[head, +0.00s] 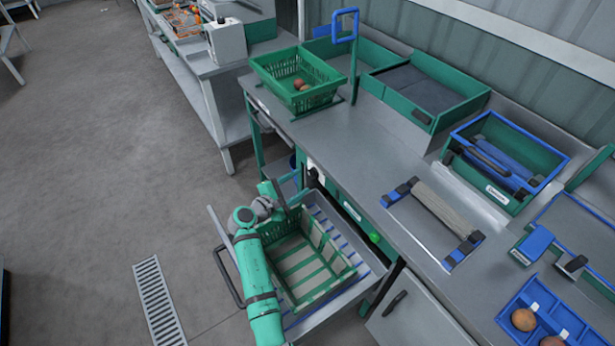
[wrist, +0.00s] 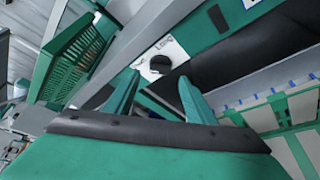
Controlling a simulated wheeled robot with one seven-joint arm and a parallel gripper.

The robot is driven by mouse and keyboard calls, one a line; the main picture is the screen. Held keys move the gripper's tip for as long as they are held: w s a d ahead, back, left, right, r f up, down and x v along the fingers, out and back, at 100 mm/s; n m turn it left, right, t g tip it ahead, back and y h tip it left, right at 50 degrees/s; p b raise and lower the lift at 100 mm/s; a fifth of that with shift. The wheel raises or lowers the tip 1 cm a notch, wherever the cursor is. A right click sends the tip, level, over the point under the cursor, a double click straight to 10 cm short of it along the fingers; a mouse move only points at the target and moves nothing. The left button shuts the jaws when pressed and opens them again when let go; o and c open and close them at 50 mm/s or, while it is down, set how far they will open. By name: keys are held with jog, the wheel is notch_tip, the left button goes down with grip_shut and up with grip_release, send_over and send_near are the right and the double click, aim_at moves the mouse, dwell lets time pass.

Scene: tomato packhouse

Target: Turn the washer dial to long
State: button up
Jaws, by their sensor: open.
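The washer dial (wrist: 160,64) is a round black knob on a white plate (wrist: 172,48) in the wrist view. Lettering that looks like "LONG" is printed by its upper edge; where the dial points is too small to tell. In the head view the white dial panel (head: 316,167) shows on the washer's green front, under the counter. My gripper (wrist: 160,88) is open and empty, its two green fingers apart, with the dial seen between and beyond the tips. It looks short of touching the dial. In the head view my gripper (head: 279,193) is beside the panel, partly hidden by my arm.
Below the dial a drawer (head: 372,268) is pulled out, holding a green slatted crate (head: 345,277). A green basket (head: 325,98) with tomatoes stands on the counter (head: 345,150) above. A green button (head: 375,237) is on the front.

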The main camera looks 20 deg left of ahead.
aim_at(310, 175)
jog(key=shift+x, duration=2.55)
jog(key=shift+c, duration=0.6)
jog(key=c, duration=0.9)
